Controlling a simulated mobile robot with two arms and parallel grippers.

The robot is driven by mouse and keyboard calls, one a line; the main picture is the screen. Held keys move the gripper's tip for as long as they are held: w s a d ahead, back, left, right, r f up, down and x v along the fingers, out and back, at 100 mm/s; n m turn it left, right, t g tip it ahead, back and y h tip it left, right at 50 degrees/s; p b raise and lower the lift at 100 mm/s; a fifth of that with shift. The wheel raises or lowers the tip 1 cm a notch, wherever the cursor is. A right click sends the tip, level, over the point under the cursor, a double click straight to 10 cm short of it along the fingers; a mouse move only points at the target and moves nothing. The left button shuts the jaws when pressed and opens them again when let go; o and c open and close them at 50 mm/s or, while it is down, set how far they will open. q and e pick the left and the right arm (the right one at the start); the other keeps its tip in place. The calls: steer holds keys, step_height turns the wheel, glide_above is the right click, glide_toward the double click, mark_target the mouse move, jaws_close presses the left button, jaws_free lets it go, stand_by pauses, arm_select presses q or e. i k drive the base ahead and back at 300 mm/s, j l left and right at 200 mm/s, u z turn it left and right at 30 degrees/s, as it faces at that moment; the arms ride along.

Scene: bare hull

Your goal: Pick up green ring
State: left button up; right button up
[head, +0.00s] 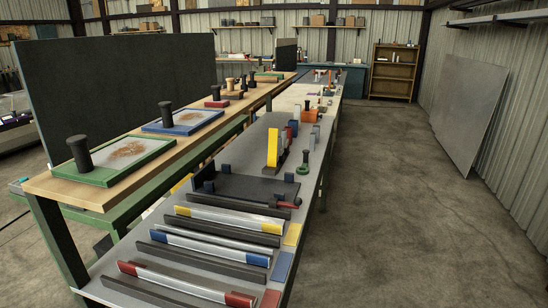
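A small green ring (302,170) lies near the right edge of the long grey table. A dark upright piece (306,157) stands right by it; I cannot tell whether the ring is around its foot or beside it. Neither of my grippers shows in the head view.
The grey table (262,140) holds a yellow upright block (273,147), a black tray (240,188) and several rails with coloured ends (205,240). A wooden bench (45,186) with framed panels runs along its left. The concrete floor (400,200) right of the table is clear.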

mark_target(306, 152)
steer(key=i+l, duration=0.15)
steer(key=i, duration=0.4)
steer(key=i+l+u, duration=0.1)
steer(key=l, duration=0.4)
steer(key=i+l+u, duration=0.15)
steer(key=l, duration=0.35)
steer(key=i+l+u, duration=0.1)
steer(key=l, duration=0.4)
steer(key=i+l+u, duration=0.1)
steer(key=l, duration=0.4)
steer(key=i+l+u, duration=0.25)
steer(key=i+l, duration=0.15)
steer(key=i+l+u, duration=0.25)
steer(key=i+l, duration=0.15)
steer(key=l, duration=0.15)
